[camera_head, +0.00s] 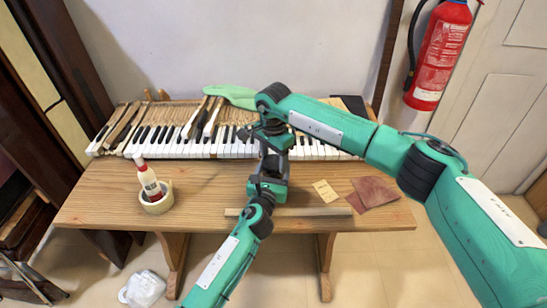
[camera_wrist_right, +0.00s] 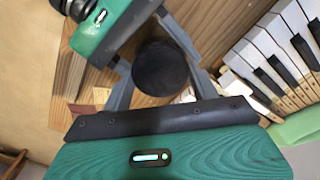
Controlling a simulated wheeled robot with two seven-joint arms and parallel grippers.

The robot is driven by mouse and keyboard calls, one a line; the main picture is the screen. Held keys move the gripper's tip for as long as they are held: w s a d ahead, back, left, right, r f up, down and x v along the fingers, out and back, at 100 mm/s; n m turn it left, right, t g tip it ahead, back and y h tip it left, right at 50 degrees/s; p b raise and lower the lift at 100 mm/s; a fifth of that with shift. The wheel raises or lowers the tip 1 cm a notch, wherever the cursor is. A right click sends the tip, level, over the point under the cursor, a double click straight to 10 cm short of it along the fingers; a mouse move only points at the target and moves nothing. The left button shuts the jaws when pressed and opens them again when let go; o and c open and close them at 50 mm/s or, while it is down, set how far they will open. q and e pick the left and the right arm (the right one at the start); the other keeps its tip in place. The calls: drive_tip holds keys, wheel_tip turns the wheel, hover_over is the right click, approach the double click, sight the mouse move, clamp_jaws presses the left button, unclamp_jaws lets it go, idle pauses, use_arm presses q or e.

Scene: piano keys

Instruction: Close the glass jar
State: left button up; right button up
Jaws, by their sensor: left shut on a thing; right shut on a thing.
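A dark round lid (camera_wrist_right: 160,68) shows from above in the right wrist view, between the fingers of my right gripper (camera_wrist_right: 158,82). My right gripper is shut on it. My left gripper (camera_wrist_right: 152,45) reaches in from the upper left in that view, shut around the same spot, on what seems to be the jar under the lid. In the head view my right gripper (camera_head: 271,138) is just above my left gripper (camera_head: 275,166), over the table in front of the keys. The glass of the jar is hidden by the grippers, and I cannot tell how the lid sits on it.
The wooden table (camera_head: 110,200) carries a row of piano keys (camera_head: 220,146) at the back. A glue bottle (camera_head: 148,178) stands in a tape roll (camera_head: 158,202) at left. A wooden strip (camera_head: 310,211), a card (camera_head: 325,190) and brown sandpaper (camera_head: 374,191) lie at front right. Green cloth (camera_head: 232,95) lies behind.

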drive_tip(key=m, duration=0.6)
drive_tip(key=shift+m, duration=0.3)
drive_tip(key=m, duration=1.7)
drive_tip(key=shift+m, duration=0.3)
drive_tip(key=o, duration=1.2)
drive_tip(key=shift+c, duration=0.2)
wheel_tip(320, 180, up, 12)
